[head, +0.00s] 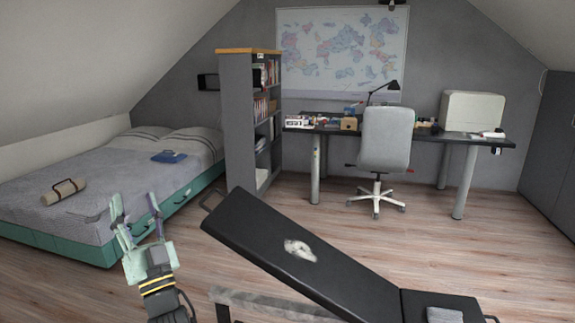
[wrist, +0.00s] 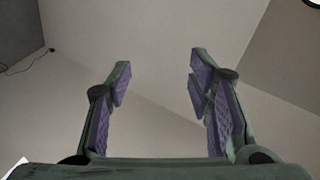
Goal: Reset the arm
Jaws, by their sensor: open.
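My gripper (head: 135,208) is raised at the lower left of the head view, with its fingers pointing up. Its two fingers stand apart with nothing between them. In the wrist view my gripper (wrist: 158,75) shows both fingers with purple pads, open and empty against the pale sloped ceiling and wall. In the head view it appears in front of the bed and to the left of the black bench.
A tilted black bench (head: 340,272) with a white item (head: 299,250) on it stands close on the right. A bed (head: 100,190) is at the left. A bookcase (head: 236,130), desk (head: 430,138) and chair (head: 386,140) stand behind. Wood floor lies open between.

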